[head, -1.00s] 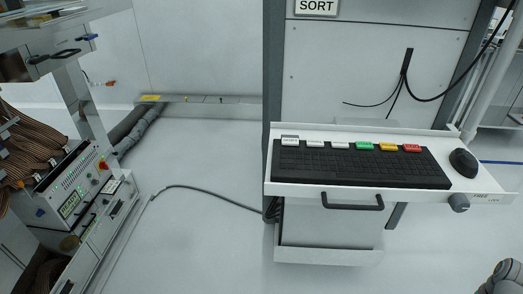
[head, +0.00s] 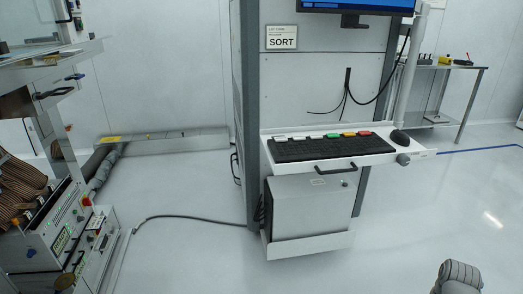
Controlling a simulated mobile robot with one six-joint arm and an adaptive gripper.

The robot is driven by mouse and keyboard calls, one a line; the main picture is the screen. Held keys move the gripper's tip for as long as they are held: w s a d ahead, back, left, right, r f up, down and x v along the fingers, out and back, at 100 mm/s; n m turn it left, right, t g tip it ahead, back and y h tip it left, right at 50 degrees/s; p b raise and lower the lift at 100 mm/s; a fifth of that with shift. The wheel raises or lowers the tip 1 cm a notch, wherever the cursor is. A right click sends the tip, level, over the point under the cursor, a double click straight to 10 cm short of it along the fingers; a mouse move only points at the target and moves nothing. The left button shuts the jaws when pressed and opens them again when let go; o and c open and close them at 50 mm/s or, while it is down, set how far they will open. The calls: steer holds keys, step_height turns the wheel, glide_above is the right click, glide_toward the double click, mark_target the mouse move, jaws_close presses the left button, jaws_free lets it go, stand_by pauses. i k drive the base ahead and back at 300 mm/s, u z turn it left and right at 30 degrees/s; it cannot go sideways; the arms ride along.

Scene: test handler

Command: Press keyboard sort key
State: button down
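A black keyboard (head: 330,148) lies on a white pull-out tray (head: 373,158) in the head view, right of the middle. Along its back edge is a row of raised keys: white ones at the left, then a green key (head: 332,135), a yellow key (head: 349,134) and a red key (head: 365,133). Their lettering is too small to read. A sign reading SORT (head: 282,42) is on the panel above. My gripper is not in view; a grey rounded part that looks like my arm shows at the bottom right, well apart from the keyboard.
A mouse (head: 397,136) sits at the tray's right end. A monitor (head: 355,6) is above, and a grey box (head: 312,205) stands below the tray. Equipment (head: 62,240) stands at the left. A cable (head: 190,218) crosses the otherwise clear floor. A side table (head: 440,68) stands behind right.

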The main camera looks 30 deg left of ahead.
mark_target(277, 139)
steer(key=k, duration=0.65)
steer(key=u, duration=1.75)
steer(key=i, duration=1.05)
steer(key=u, duration=0.05)
